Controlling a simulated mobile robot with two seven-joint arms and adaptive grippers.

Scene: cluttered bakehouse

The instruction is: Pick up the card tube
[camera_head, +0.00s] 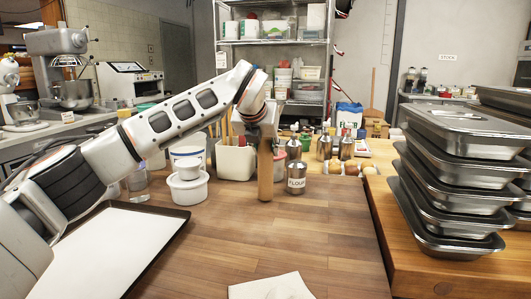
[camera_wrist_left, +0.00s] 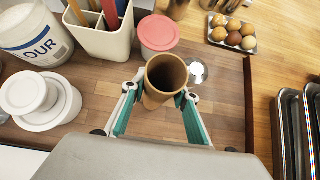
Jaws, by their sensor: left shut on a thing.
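The card tube (camera_head: 265,172) is a plain brown, upright, open-topped cylinder at the back of the wooden worktop. My left gripper (camera_head: 266,128) comes down over it from above and is shut on its upper part. In the left wrist view the tube (camera_wrist_left: 166,73) stands between the two teal-padded fingers of the gripper (camera_wrist_left: 162,98), and I look into its open mouth. The tube's lower end is at or very near the worktop; I cannot tell if it touches. My right gripper is in neither view.
A metal flour shaker (camera_head: 296,178) stands close right of the tube. A cream utensil holder (camera_head: 236,162) and white tubs (camera_head: 187,190) stand to its left. A pink-lidded tub (camera_wrist_left: 159,33) is behind. Stacked steel pans (camera_head: 455,180) fill the right. The worktop's front middle is mostly clear.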

